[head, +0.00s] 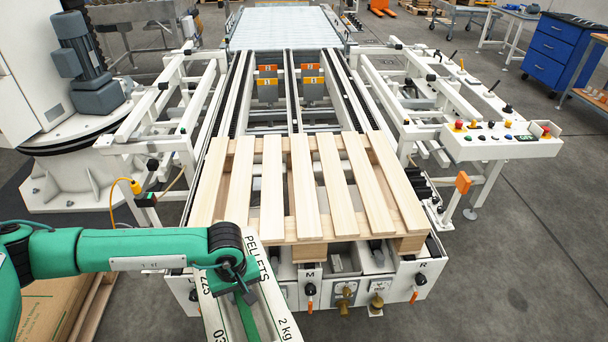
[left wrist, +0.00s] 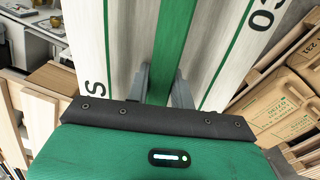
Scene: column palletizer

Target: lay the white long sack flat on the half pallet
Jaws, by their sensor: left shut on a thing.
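The white long sack (head: 268,296) has green stripes and black print reading "PELLETS". It is at the bottom centre of the head view, in front of the pallet's near edge, and is partly cut off. My left gripper (head: 243,290) is shut on it; in the left wrist view the grey fingers (left wrist: 164,90) pinch its green middle stripe, and the sack (left wrist: 216,60) fills the centre. The half pallet (head: 304,190) is a bare, light wooden slatted pallet on the near end of the conveyor. My right gripper is not in view.
A button panel (head: 500,140) stands at right, a white machine column (head: 35,75) at left. Brown packages (left wrist: 278,105) sit at right in the left wrist view.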

